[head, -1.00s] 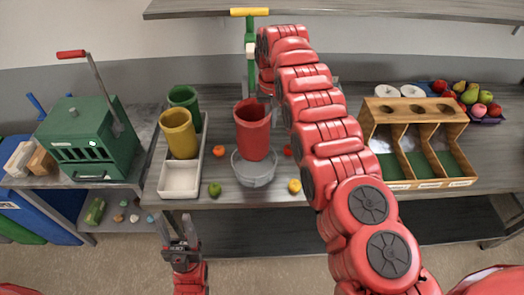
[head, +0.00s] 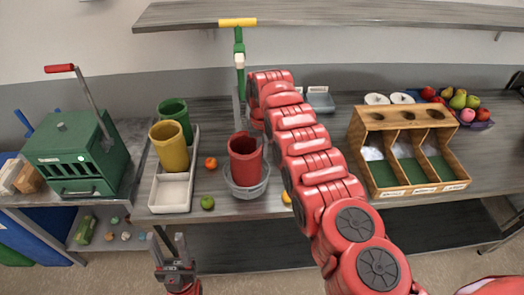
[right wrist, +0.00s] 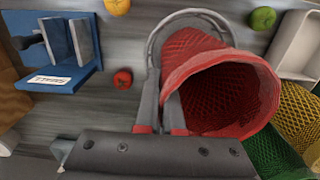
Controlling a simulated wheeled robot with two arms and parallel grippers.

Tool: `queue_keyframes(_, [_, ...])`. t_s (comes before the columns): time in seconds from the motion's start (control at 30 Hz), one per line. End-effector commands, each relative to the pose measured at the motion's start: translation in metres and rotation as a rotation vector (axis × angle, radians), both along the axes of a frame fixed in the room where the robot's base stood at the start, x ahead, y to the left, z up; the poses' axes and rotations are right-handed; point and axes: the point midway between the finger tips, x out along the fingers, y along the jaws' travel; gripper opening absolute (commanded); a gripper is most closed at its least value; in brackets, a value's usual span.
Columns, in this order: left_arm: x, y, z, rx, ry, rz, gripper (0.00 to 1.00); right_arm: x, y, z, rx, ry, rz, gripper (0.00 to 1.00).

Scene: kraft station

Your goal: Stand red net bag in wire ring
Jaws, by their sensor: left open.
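The red net bag (head: 246,160) stands roughly upright with its mouth up, its lower part inside the grey wire ring (head: 262,189) on the table. In the right wrist view the bag (right wrist: 238,95) has its open mouth facing the camera, and the ring (right wrist: 158,38) shows around its far end. My right gripper (right wrist: 160,100) has its fingers close together across the bag's wall at the rim. Whether the bag's bottom touches the table is hidden. My left gripper (head: 172,245) is open and empty, in front of the table edge.
A white tray (head: 170,193) left of the ring holds yellow (head: 168,147) and green (head: 174,112) net bags. A wooden divided bin (head: 410,150) stands right. A green press (head: 75,155) is far left.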

Motion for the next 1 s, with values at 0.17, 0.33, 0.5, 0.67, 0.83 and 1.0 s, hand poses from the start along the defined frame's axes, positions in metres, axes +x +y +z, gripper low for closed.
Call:
queue_keyframes(0.17, [0.0,0.0,-0.005,0.0,0.0,0.0,0.5,0.0,0.0,-0.005,0.0,0.0,0.0,0.08])
queue_keyframes(0.33, [0.0,0.0,-0.005,0.0,0.0,0.0,0.5,0.0,0.0,-0.004,0.0,0.0,0.0,0.35])
queue_keyframes(0.5, [0.0,0.0,-0.005,0.0,0.0,0.0,0.5,0.0,0.0,-0.005,0.0,0.001,0.0,0.35])
queue_keyframes(0.67, [0.0,0.0,-0.003,0.0,0.0,0.0,0.5,0.0,0.0,-0.002,0.0,0.001,0.0,0.35])
queue_keyframes(0.83, [0.0,0.0,0.004,0.0,0.0,0.0,0.5,0.0,0.0,0.006,0.0,-0.001,0.0,0.35])
queue_keyframes(1.0, [0.0,0.0,0.002,0.0,0.0,0.0,0.5,0.001,0.0,0.025,0.001,-0.003,0.001,0.35])
